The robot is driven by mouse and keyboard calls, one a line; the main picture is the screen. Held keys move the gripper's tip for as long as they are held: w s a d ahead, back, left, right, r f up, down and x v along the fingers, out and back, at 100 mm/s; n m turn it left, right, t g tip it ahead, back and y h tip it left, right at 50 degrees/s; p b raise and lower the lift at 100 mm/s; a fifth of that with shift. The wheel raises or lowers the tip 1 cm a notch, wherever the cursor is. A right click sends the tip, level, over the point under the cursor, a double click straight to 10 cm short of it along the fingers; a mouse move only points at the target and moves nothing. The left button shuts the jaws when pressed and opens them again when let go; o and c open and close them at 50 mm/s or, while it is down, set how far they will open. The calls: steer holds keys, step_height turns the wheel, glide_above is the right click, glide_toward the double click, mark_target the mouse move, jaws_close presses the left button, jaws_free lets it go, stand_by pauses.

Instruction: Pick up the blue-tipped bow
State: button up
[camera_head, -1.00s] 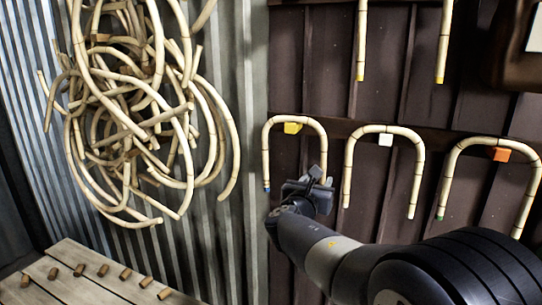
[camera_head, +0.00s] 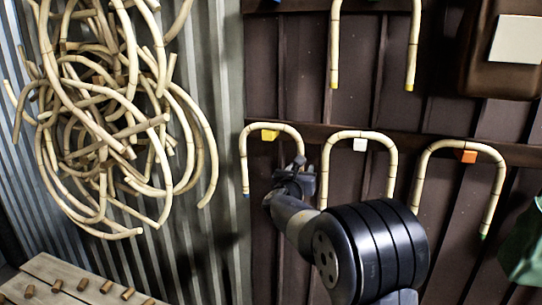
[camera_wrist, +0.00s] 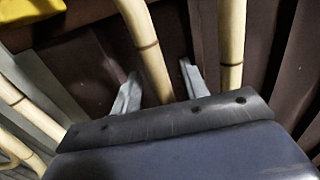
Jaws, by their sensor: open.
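The blue-tipped bow (camera_head: 244,160) is an upside-down U of pale cane on the dark wall, hung over a yellow block (camera_head: 270,135). Its blue tip is at the bottom of its left leg. My gripper (camera_head: 297,170) is at its right leg and hides that leg's lower part. In the wrist view my gripper (camera_wrist: 160,72) is open, with a cane leg (camera_wrist: 145,38) running between its two fingers. That leg seems to be the bow's right leg; whether a finger touches it I cannot tell.
A bow on a white block (camera_head: 359,144) hangs close on the right, then a green-tipped bow on an orange block (camera_head: 467,156). A yellow-tipped bow (camera_head: 334,50) hangs above. A cane tangle (camera_head: 110,120) hangs on the left, over a plank table (camera_head: 60,272) with small pieces.

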steer(key=shift+c, duration=0.2)
jaws_close()
stand_by(0.3)
steer(key=shift+r, duration=0.1)
